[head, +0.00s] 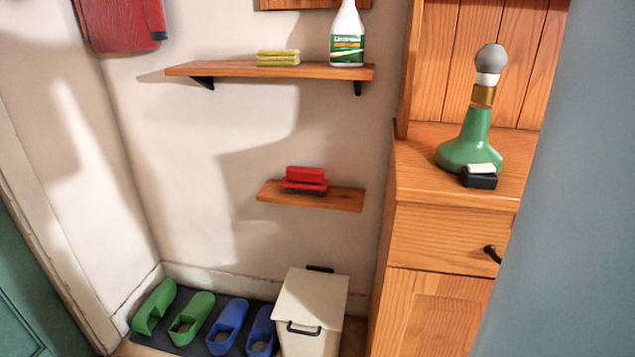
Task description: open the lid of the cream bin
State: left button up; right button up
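The cream bin (308,341) stands on the floor against the back wall, left of the wooden cabinet. Its flat lid (312,297) appears shut. A dark handle (303,328) shows at the front of the bin near the lid's front edge. A dark piece (320,268) sits at the lid's back edge. The bin's lower part is cut off by the bottom of the view. Neither of my grippers is in the head view.
Blue slippers (229,325) and green slippers (192,316) lie on a dark mat left of the bin. A wooden cabinet (440,240) stands close on its right. A small shelf (335,198) with a red brush (304,178) hangs above. A grey-blue surface (575,200) fills the right side.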

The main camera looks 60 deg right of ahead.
aim_at(310, 299)
jog(key=z, duration=1.7)
jog(key=j+u, duration=0.2)
jog(key=j, duration=0.4)
jog(key=i+j+u, duration=0.15)
jog(key=j, duration=0.45)
